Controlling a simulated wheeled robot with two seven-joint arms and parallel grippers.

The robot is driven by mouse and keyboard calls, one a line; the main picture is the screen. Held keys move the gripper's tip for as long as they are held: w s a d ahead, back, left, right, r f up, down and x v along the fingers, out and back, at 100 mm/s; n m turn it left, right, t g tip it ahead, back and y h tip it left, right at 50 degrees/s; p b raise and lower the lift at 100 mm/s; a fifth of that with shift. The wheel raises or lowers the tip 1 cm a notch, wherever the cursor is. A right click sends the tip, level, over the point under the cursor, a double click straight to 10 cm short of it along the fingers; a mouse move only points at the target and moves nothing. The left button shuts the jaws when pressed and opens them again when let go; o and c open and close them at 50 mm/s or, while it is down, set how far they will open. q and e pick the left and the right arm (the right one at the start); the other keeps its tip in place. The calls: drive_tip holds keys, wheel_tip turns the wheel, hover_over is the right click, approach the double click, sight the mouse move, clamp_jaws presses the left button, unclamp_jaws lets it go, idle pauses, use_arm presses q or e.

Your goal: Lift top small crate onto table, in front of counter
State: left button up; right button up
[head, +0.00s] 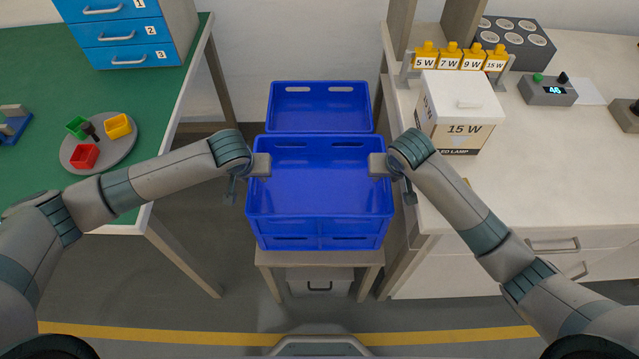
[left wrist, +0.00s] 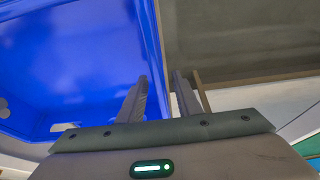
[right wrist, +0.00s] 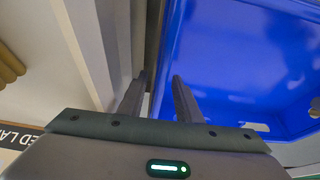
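A blue crate (head: 318,228), empty inside, rests on a low stand between the two tables. My left gripper (head: 262,166) is at its left wall and my right gripper (head: 378,166) at its right wall. In the left wrist view the fingers (left wrist: 160,82) are apart, one over the crate's inside and one outside its rim. In the right wrist view the fingers (right wrist: 160,82) likewise stand apart on either side of the rim. I cannot tell whether they touch the wall. A green-topped table (head: 185,95) is at left and a white counter (head: 540,180) at right.
A second blue crate (head: 320,92) stands behind. The green table holds blue drawers (head: 130,55) and a round tray (head: 72,153). Its front right area is clear.

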use_arm(q)
drive_tip(key=shift+f, duration=0.15)
use_arm(e)
drive_tip(key=shift+f, duration=0.15)
use_arm(q)
clamp_jaws()
use_arm(e)
clamp_jaws()
use_arm(q)
drive_tip(key=shift+w+r, duration=0.1)
drive_tip(key=shift+r, duration=0.1)
use_arm(e)
drive_tip(key=shift+w+r, duration=0.1)
drive_tip(key=shift+r, duration=0.15)
